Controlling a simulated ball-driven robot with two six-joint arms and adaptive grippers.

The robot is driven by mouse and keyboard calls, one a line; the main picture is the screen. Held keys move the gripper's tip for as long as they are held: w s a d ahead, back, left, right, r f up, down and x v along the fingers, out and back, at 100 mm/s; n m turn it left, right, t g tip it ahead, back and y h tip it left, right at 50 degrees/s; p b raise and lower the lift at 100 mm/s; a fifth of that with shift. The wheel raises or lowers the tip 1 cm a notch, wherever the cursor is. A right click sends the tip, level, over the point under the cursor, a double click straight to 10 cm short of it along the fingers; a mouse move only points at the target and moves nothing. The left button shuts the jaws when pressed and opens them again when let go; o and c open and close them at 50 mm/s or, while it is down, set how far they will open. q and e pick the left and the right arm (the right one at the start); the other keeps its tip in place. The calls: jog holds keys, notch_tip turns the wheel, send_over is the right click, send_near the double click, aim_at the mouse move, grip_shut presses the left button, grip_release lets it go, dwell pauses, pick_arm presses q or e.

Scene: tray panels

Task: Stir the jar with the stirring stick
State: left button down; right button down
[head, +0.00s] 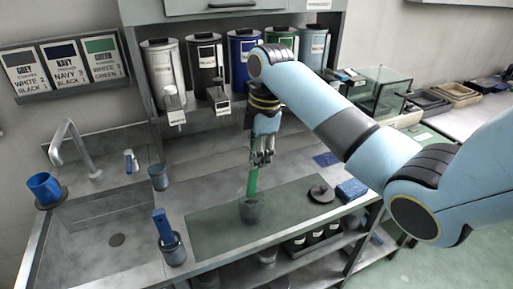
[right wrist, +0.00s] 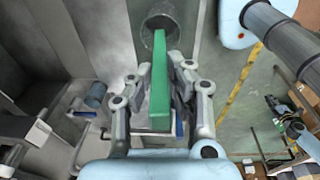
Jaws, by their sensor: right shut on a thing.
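The green stirring stick (head: 252,181) is held by my right gripper (head: 262,155), which is shut on its upper part. The stick points down, slightly tilted, and its lower end meets the mouth of the grey jar (head: 250,213). How deep the tip goes in is hard to tell. In the right wrist view the stick (right wrist: 160,98) lies between both fingers of the right gripper (right wrist: 165,70), with the jar (right wrist: 148,38) just beyond its far end. The jar stands upright on the dark green mat (head: 205,230).
A dark round lid (head: 321,194) and a blue sponge-like block (head: 352,189) lie right of the jar. A cup with a blue item (head: 172,250) stands left, near the sink (head: 85,225). Several canisters (head: 205,65) line the back shelf.

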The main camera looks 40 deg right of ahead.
aim_at(256, 178)
notch_tip(256, 178, down, 2)
jog(key=shift+f+b, duration=0.25)
jog(key=shift+b, duration=0.2)
jog(key=shift+f+b, duration=0.95)
jog(key=shift+f, duration=1.5)
